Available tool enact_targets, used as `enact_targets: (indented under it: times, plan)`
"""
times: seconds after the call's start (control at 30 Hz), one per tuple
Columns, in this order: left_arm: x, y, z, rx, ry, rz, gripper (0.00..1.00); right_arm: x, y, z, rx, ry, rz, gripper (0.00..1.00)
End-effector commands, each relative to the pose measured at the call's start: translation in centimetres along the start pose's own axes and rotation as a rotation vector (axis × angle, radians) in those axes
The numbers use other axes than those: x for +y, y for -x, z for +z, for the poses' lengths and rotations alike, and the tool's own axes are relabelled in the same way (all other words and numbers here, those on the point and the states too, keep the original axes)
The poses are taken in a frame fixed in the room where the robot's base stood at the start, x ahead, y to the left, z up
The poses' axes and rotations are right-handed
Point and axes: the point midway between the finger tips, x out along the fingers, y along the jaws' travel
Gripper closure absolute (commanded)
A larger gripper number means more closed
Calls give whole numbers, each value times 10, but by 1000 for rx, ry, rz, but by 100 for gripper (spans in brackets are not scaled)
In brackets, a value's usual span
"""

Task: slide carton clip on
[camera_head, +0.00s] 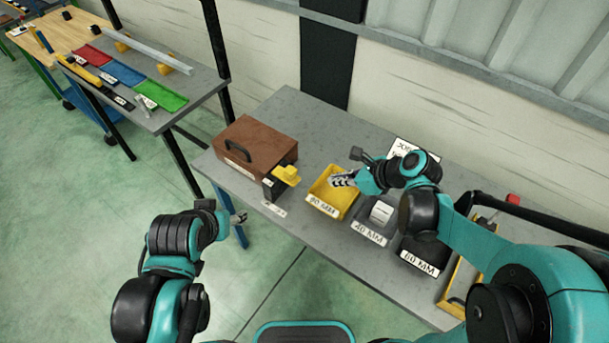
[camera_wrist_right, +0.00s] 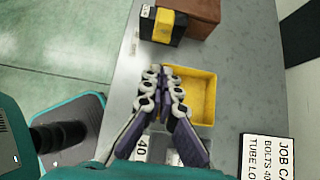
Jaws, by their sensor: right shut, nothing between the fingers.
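A brown box with a dark handle (camera_head: 256,143) stands on the grey bench; its corner also shows in the right wrist view (camera_wrist_right: 195,12). A black block (camera_head: 272,188) with a yellow piece (camera_head: 287,174) on it sits at the box's right front corner; the yellow piece shows too in the wrist view (camera_wrist_right: 163,24). I cannot tell which part is the carton clip. My right gripper (camera_head: 340,180) is shut and empty above the yellow bin (camera_head: 325,201), apart from the box. My left gripper (camera_head: 239,217) is off the bench's front edge, apart from everything; its jaws are too small to read.
Labelled grey (camera_head: 372,234) and black (camera_head: 420,255) bins stand right of the yellow bin. A printed job card (camera_wrist_right: 268,158) lies behind the bins. A yellow-edged tray (camera_head: 455,295) is at the far right. Another bench with coloured trays (camera_head: 158,94) stands at upper left.

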Motion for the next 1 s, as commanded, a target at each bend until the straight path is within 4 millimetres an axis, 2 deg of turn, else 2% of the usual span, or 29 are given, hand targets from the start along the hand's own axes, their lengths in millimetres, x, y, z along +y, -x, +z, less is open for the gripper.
enact_targets:
  times: [0.23, 0.37, 0.8, 1.0]
  plan:
    - [0, -1, 1, 0, 0, 0, 42, 0, -2, 0, 1, 4, 0, 100]
    - [0, -4, 3, 0, 0, 0, 42, 0, -14, -1, 2, 6, 0, 100]
    - [0, -26, 18, 0, 0, 0, 42, 0, -104, -2, 1, 7, 1, 100]
    - [0, -27, 19, 0, 0, 0, 42, 0, -122, 20, 2, 7, 0, 100]
